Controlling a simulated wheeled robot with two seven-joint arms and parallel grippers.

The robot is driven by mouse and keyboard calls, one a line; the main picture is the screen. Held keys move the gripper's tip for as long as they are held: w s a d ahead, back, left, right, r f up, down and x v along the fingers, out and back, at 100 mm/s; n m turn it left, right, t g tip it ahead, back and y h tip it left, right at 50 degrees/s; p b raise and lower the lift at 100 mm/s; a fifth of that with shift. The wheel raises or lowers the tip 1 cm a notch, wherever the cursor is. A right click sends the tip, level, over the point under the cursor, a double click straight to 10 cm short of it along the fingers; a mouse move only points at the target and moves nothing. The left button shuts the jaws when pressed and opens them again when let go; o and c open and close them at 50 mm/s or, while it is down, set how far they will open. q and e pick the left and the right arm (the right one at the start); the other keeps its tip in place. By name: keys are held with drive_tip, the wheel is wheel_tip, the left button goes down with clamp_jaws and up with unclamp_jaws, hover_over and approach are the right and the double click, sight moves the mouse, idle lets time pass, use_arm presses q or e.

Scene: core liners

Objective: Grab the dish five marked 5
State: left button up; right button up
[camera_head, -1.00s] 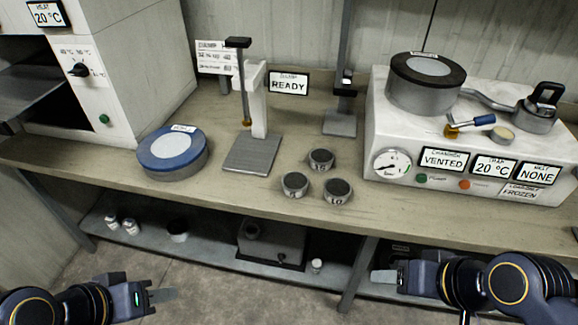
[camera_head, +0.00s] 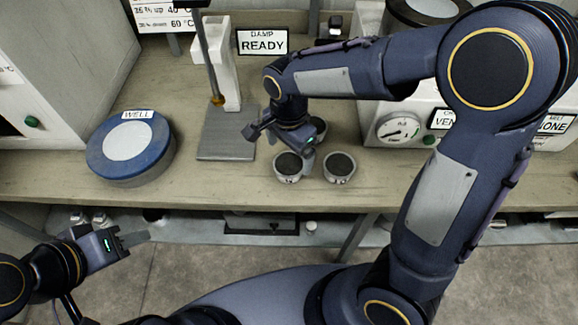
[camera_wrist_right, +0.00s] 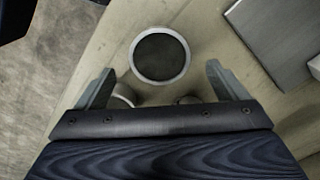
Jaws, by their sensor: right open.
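Three small round grey dishes with dark tops stand on the bench. The left dish (camera_head: 288,166) and right dish (camera_head: 339,167) are at the front, and the rear dish (camera_head: 320,125) is partly hidden by my right gripper (camera_head: 281,147). Their number marks are too small to read surely. My right gripper is open and empty above the left dish. In the right wrist view, this dish (camera_wrist_right: 160,55) lies ahead between the open fingers, and the other two are mostly hidden behind the gripper body. My left gripper (camera_head: 128,238) is at lower left, away from the bench; its opening is unclear.
A blue-topped round well (camera_head: 128,145) and a stand with a grey base plate (camera_head: 226,146) are to the left. The white instrument with a gauge (camera_head: 400,130) is at right, partly behind my right arm. A READY sign (camera_head: 262,41) stands behind.

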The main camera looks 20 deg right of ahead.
sight(289, 164)
wheel_tip(289, 164, down, 6)
drive_tip(key=shift+r, duration=0.1)
drive_tip(key=c, duration=1.1)
